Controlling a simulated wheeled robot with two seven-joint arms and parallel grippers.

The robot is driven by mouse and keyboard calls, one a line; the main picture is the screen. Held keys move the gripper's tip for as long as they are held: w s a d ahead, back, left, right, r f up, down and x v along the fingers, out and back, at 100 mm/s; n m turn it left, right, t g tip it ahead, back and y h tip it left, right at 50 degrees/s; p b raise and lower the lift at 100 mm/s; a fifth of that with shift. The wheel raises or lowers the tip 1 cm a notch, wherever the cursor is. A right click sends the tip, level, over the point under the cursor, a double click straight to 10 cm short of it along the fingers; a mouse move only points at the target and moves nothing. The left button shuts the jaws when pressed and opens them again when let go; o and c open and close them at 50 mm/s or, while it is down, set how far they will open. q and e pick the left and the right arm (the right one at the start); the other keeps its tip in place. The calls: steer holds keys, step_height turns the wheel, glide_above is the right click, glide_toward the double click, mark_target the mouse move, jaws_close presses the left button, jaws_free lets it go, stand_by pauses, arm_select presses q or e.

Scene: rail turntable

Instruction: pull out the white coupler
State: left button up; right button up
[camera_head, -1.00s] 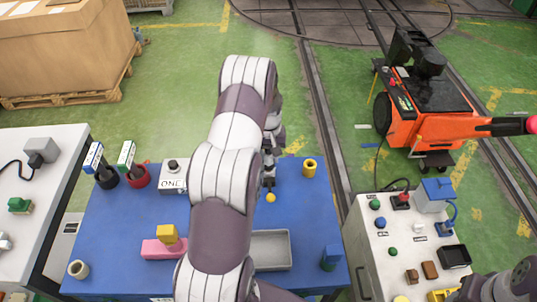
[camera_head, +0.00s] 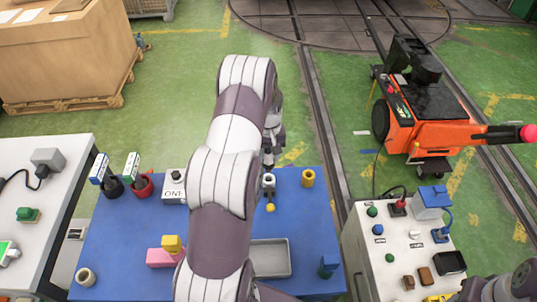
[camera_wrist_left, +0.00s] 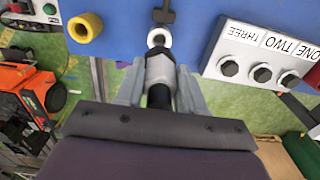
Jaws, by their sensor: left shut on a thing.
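The white coupler (camera_wrist_left: 158,65) is between the fingers of my left gripper (camera_wrist_left: 160,84) in the left wrist view, with its open round end toward the blue table. In the head view a white end of the coupler (camera_head: 268,181) shows just beyond my left arm. My left gripper (camera_head: 270,152) is shut on it; the arm partly hides the fingers. A dark fitting (camera_wrist_left: 165,14) on the table lies in line with the coupler's open end. A gap seems to show between them. My right gripper is out of view; only part of that arm shows at bottom right.
The blue table (camera_head: 120,235) carries a yellow ring (camera_head: 308,178), a grey tray (camera_head: 271,258), a pink block (camera_head: 160,257) and a button box (camera_wrist_left: 262,55). A control desk (camera_head: 365,240) stands at right. Green floor lies beyond the table.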

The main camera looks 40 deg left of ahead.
arm_select(q)
steer(key=shift+r, duration=0.2)
step_height(320, 180, up, 5)
steer(key=p, duration=0.3)
steer(key=shift+p, duration=0.35)
steer(key=shift+f, duration=0.15)
